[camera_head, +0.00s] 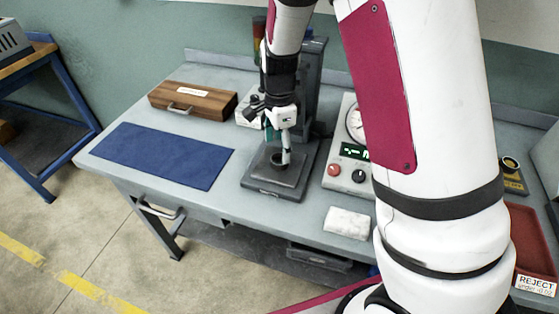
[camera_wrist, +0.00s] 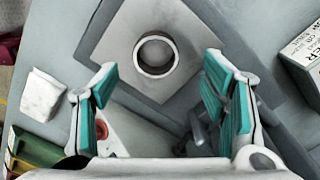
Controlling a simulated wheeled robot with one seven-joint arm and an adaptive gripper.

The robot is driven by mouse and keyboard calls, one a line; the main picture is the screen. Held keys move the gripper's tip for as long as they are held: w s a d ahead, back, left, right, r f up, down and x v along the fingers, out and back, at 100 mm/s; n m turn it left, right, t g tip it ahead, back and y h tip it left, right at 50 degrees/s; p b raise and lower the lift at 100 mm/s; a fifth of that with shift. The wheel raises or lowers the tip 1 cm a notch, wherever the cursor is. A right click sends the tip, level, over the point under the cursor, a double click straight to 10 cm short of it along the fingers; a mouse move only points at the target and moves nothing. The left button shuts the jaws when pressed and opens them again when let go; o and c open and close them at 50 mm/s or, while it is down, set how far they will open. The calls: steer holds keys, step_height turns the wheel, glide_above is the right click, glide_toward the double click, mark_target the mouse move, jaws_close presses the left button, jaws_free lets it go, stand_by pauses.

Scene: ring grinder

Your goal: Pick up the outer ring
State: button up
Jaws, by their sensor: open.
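The outer ring (camera_wrist: 156,55) is a grey metal ring with a dark inside, lying flat on a square grey plate (camera_wrist: 112,45) in the wrist view. In the head view the ring (camera_head: 278,159) shows as a small dark round on the base of the bench machine (camera_head: 272,188), partly hidden by my gripper (camera_head: 285,150). My gripper (camera_wrist: 159,78) is open, with its teal-padded fingers apart. In the wrist view the ring appears beyond and between the fingertips, with nothing between the pads.
The machine's dark column (camera_head: 312,75) stands close behind my gripper. A wooden box (camera_head: 205,101) and a bare blue mat (camera_head: 165,155) lie left.

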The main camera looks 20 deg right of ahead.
mark_target(280, 156)
steer(key=f, duration=0.4)
steer(key=shift+s, duration=0.3)
steer(key=shift+a, duration=0.1)
steer(key=shift+c, duration=0.5)
steer(key=c, duration=1.3)
steer(key=shift+r, duration=0.1)
steer(key=shift+c, duration=0.2)
